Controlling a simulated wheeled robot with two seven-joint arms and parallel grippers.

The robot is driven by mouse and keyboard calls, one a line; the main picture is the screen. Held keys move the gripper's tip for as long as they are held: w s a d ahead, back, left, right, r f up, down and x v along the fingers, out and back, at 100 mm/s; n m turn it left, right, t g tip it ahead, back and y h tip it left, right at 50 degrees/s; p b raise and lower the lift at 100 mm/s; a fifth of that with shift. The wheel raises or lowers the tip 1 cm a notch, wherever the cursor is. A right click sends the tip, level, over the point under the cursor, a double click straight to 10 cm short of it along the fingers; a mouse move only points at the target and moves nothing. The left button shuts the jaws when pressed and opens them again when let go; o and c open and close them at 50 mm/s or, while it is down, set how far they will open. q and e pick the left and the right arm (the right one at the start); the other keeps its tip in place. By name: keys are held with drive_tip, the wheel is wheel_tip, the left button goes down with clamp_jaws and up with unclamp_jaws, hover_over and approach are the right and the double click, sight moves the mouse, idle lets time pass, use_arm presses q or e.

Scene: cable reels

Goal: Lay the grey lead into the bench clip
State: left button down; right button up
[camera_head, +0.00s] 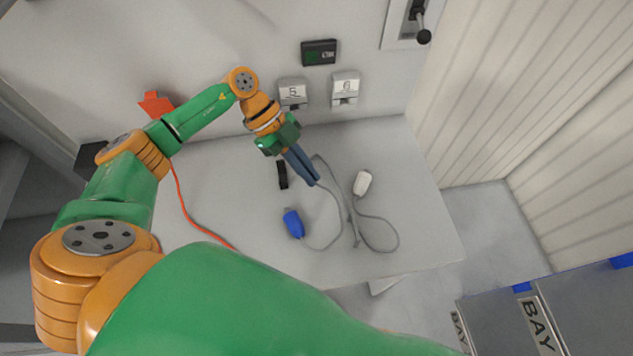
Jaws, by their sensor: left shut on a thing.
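My left gripper (315,182) is shut on a grey lead (330,196) just over the bench. The jaws hide the gripped part. Grey lead runs from the jaws in loops to the right, with a blue plug (293,222) and a white plug (362,183) lying on the bench; whether these belong to one lead I cannot tell. A small black block (282,175), which looks like the bench clip, sits just left of the jaws. No lead is visible in it. My right gripper is not in view.
The pale bench (405,190) has free room at its right. An orange lead (185,208) runs along its left. Wall sockets marked 5 (292,90) and 6 (345,84) are behind, below a black display (319,52). Grey BAY cabinets (590,305) stand at lower right.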

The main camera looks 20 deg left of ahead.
use_arm(q)
drive_tip(key=w+a, duration=0.1)
drive_tip(key=w+a+n+t+b, duration=0.1)
drive_tip(key=a, duration=0.1)
drive_tip(key=w+a+n, duration=0.1)
drive_tip(key=a, duration=0.1)
drive_tip(key=shift+w+f, duration=0.1)
drive_tip(key=shift+w, duration=0.05)
drive_tip(key=shift+w+a+t, duration=0.25)
drive_tip(key=shift+a+t, duration=0.05)
drive_tip(key=shift+a, duration=0.05)
drive_tip(key=n+t+p, duration=0.1)
drive_tip(key=p, duration=0.2)
drive_tip(key=n+t+p, duration=0.1)
drive_tip(key=n+p, duration=0.1)
drive_tip(key=p, duration=0.1)
drive_tip(key=s+n+t+p, duration=0.1)
drive_tip(key=p, duration=0.2)
drive_tip(key=shift+r+n, duration=0.3)
drive_tip(key=shift+n, duration=0.1)
drive_tip(key=shift+n+y+p, duration=0.3)
drive_tip(key=shift+n+p, duration=0.1)
drive_tip(key=shift+s+f+n+t+b, duration=0.1)
drive_tip(key=shift+f+n+t+b, duration=0.2)
drive_tip(key=shift+f+n+t, duration=0.15)
drive_tip(key=shift+r+y, duration=0.15)
drive_tip(key=shift+y, duration=0.15)
